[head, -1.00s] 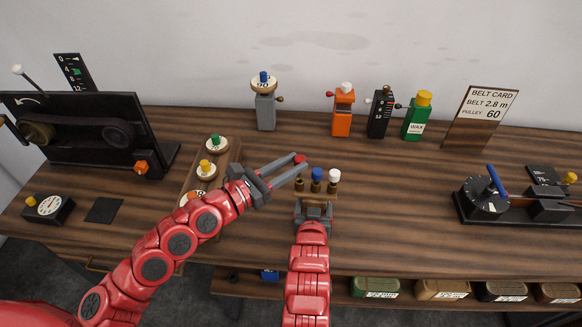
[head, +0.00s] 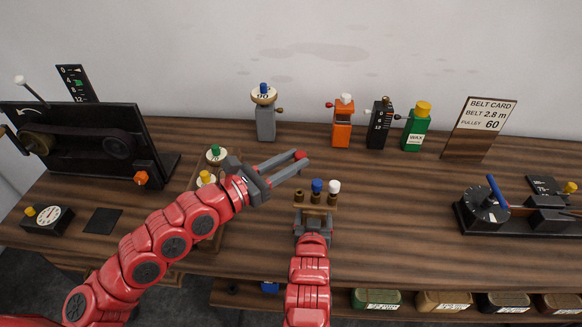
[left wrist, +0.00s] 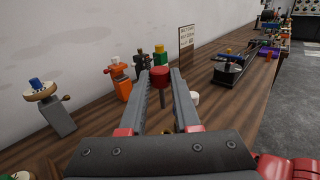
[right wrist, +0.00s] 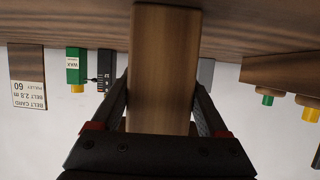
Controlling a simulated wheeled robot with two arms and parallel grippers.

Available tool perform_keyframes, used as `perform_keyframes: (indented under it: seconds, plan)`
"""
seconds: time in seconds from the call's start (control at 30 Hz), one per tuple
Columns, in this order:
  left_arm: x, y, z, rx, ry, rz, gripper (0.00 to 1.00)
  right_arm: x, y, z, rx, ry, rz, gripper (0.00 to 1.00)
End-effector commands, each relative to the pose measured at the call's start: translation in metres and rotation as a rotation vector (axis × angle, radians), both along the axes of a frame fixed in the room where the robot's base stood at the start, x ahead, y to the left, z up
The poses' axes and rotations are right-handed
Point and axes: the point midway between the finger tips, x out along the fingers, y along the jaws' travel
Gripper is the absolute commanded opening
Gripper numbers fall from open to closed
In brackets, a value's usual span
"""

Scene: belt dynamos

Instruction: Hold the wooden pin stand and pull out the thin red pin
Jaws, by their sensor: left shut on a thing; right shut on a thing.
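The wooden pin stand (head: 330,208) is on the table in the head view, with a blue-headed pin (head: 317,186) and a white-headed pin (head: 334,187) in it. Its left socket (head: 299,195) shows no pin head. My right gripper (head: 314,222) is shut on the stand from the near side; the wooden block (right wrist: 163,70) fills its jaws in the right wrist view. My left gripper (head: 290,165) is shut on the red pin (head: 300,155), above the stand's left end. In the left wrist view the red head (left wrist: 160,74) sits between the fingertips, with a short thin shaft below.
A board with green (head: 215,152) and yellow (head: 206,177) knobs lies partly under my left arm. Orange (head: 342,130), black (head: 379,125) and green (head: 415,133) units stand along the back. A black dial device (head: 486,202) is at right. The table right of the stand is clear.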

Motion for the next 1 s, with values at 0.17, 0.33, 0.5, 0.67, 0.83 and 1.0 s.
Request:
perform_keyframes:
  seconds: [0.17,0.33,0.5,0.67,0.83,1.0]
  plan:
    - [0.0,0.0,0.001,0.0,0.0,0.001,0.0,-0.001,0.0,-0.003,-0.001,0.008,0.002,0.0]
    - [0.0,0.0,0.001,-0.001,0.001,0.001,0.0,-0.001,0.001,-0.003,-0.001,0.008,0.002,0.0]
    - [0.0,0.0,0.001,-0.001,0.001,0.001,0.0,-0.001,0.0,-0.003,-0.001,0.007,0.002,0.88]
    - [0.0,0.0,0.001,-0.001,0.001,0.001,0.0,-0.001,0.0,-0.002,-0.001,0.004,0.0,1.0]
    - [0.0,0.0,0.001,-0.001,0.001,0.001,0.0,-0.002,0.0,-0.001,0.0,0.002,0.001,1.0]
    - [0.0,0.0,0.001,-0.001,0.001,0.001,0.0,-0.016,0.003,0.005,0.0,0.001,0.006,1.0]
